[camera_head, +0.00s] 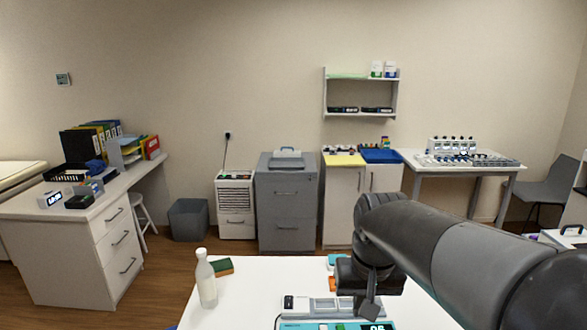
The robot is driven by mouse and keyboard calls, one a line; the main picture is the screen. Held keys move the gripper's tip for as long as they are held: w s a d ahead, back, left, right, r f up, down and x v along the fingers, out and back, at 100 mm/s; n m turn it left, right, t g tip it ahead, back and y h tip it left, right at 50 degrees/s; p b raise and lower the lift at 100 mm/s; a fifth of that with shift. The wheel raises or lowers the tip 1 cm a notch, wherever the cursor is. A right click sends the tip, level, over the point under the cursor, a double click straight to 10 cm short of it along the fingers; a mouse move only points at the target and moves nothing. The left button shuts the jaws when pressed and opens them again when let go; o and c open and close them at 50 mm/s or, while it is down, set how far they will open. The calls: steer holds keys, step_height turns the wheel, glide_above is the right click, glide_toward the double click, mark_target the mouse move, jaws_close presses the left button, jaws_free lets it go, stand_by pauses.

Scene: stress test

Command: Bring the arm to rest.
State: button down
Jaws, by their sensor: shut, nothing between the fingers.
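My arm (450,250) reaches in from the lower right and bends down over the white table (245,290) in front of me. My gripper (370,308) points down at the arm's end, dark, shut and empty. It is above or just in front of a grey-and-white device (310,306); the picture does not show whether they touch. A teal-edged device with a lit display (377,327) is cut off by the bottom edge below the gripper.
A white bottle (206,280) stands at the table's left, beside a green-and-brown block (222,267). An orange-and-teal item is partly hidden behind my gripper. The table's left-middle surface is clear. Cabinets (286,200) and a desk (75,235) stand beyond.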

steer(key=s+d+t, duration=0.2)
steer(key=s+t, duration=0.1)
steer(key=s, duration=0.8)
steer(key=shift+s+d+f+t, duration=0.3)
steer(key=shift+s+f, duration=0.1)
